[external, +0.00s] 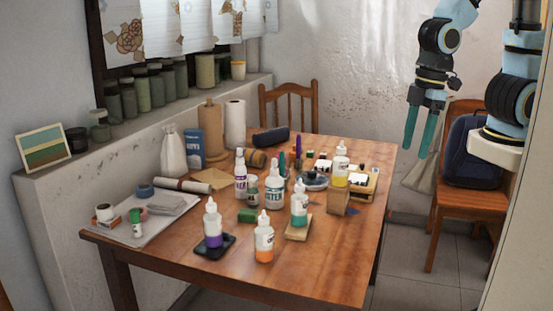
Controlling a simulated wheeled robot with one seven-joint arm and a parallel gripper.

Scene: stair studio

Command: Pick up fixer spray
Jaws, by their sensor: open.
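I cannot tell for certain which container is the fixer spray. Several white-capped bottles stand upright on the wooden table (330,262), with labels too small to read. Others hold purple (213,238), orange (264,250), teal (299,216) and yellow (340,178) liquid. My gripper (417,150) hangs in the air right of the table, its two teal fingers pointing down, apart and empty. It touches none of the bottles.
A white tray (165,230) with tape rolls and cloth lies at the table's left. A paper towel roll (235,124) and a white bag-like bottle (172,155) stand at the back. A chair with a blue backpack (471,152) is at right. The table's front right is clear.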

